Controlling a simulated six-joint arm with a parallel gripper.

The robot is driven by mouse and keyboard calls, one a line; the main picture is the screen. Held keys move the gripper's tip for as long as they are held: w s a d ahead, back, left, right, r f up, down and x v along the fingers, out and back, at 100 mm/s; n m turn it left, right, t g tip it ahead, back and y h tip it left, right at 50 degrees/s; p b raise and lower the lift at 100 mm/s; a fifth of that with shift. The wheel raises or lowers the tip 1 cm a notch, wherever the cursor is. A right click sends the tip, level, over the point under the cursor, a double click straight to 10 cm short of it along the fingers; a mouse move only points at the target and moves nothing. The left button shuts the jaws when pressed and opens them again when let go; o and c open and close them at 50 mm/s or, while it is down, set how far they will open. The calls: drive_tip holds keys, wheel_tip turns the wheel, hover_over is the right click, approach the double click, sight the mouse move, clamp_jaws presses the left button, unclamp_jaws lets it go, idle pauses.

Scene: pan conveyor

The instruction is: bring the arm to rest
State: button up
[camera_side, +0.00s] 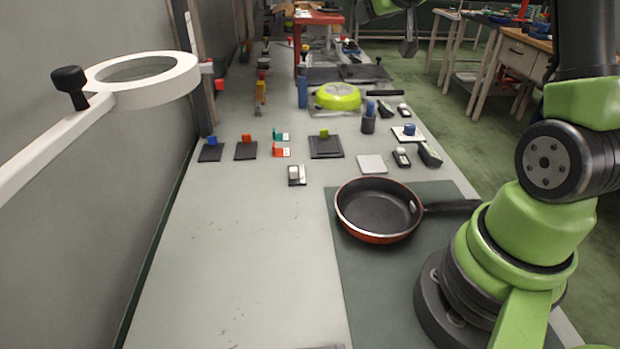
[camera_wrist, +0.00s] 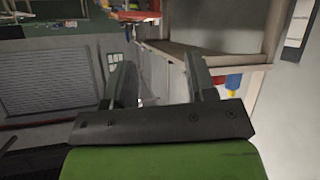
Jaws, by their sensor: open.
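My gripper (camera_wrist: 162,80) shows in the wrist view with its two dark fingers apart and nothing between them. My green and black arm stands at the right of the side view. The wrist view looks out over the room, with a wooden shelf or bench (camera_wrist: 205,62) beyond the fingers.
A red-rimmed dark pan (camera_side: 376,212) sits on a dark green mat (camera_side: 375,290). A lime-green pan (camera_side: 337,97) lies farther back. Several small blocks and pads stand mid-table. A white ring on an arm (camera_side: 190,82) juts in at left. The table's front left (camera_side: 235,270) is clear.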

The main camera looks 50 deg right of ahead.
drive_tip(key=s+a+r+m+g+y, duration=0.1)
drive_tip(key=s+a+r, duration=0.15)
drive_tip(key=a, duration=0.35)
drive_tip(key=s+a+r+m, duration=0.1)
drive_tip(key=s+a+r, duration=0.1)
drive_tip(key=s+a, duration=0.3)
drive_tip(key=s+a+f+n+g+y, duration=0.1)
drive_tip(key=s+a+f+y, duration=0.1)
drive_tip(key=s+a, duration=0.5)
drive_tip(key=s+a+f+g+y, duration=0.1)
drive_tip(key=s+a+y, duration=0.4)
drive_tip(key=s+a, duration=0.2)
drive_tip(key=a, duration=0.2)
drive_tip(key=shift+s+a+f+n, duration=0.3)
drive_tip(key=shift+a+f+n, duration=0.1)
